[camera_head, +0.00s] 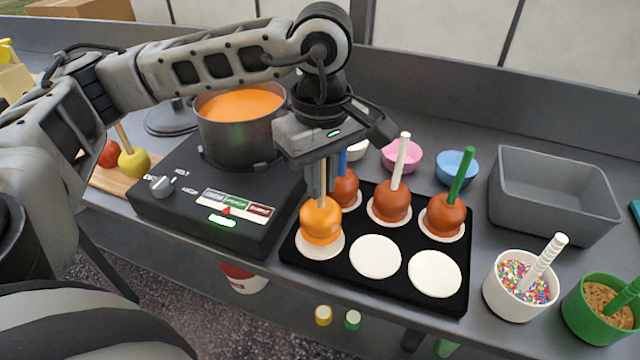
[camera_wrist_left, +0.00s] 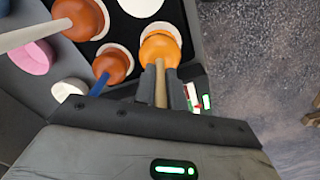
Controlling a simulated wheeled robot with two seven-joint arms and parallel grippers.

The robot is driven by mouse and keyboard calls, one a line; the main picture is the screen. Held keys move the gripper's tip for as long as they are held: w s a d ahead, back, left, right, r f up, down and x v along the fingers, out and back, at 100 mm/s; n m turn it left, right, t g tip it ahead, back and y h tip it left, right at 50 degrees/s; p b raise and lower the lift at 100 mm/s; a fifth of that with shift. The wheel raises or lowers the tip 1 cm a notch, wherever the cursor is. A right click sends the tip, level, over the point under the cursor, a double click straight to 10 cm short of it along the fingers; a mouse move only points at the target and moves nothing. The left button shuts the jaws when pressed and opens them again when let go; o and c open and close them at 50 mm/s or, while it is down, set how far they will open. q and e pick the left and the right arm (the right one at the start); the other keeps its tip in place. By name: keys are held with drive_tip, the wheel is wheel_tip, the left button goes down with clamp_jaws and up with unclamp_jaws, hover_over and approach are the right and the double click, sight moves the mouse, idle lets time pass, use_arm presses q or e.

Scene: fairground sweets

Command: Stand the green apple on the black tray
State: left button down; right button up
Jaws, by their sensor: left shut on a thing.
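My left gripper (camera_head: 320,180) is shut on the wooden stick of an orange-coated apple (camera_head: 320,218). The apple hangs upright over the front-left white disc (camera_head: 312,248) of the black tray (camera_head: 345,268); I cannot tell whether it touches. In the left wrist view, the stick (camera_wrist_left: 160,85) runs between the fingers (camera_wrist_left: 161,90) to the apple (camera_wrist_left: 160,50). The coating hides the apple's own colour. A yellow-green apple (camera_head: 134,163) on a stick stands at the left on a wooden board (camera_head: 112,182). My right gripper is not in view.
Several darker coated apples (camera_head: 392,205) fill the tray's back row; two front discs (camera_head: 376,257) are bare. A pot of orange caramel (camera_head: 240,140) sits on the black cooker (camera_head: 180,205). Sprinkles (camera_head: 492,300) and nut cups (camera_head: 580,315) and a grey bin (camera_head: 550,205) stand right.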

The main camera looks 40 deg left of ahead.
use_arm(q)
wheel_tip(320, 180, down, 2)
drive_tip(key=shift+a, duration=0.1)
drive_tip(key=shift+f, duration=0.1)
drive_tip(key=shift+f, duration=0.3)
drive_tip(key=c, duration=1.5)
unclamp_jaws()
drive_tip(key=shift+r, duration=0.15)
drive_tip(key=shift+o, duration=0.2)
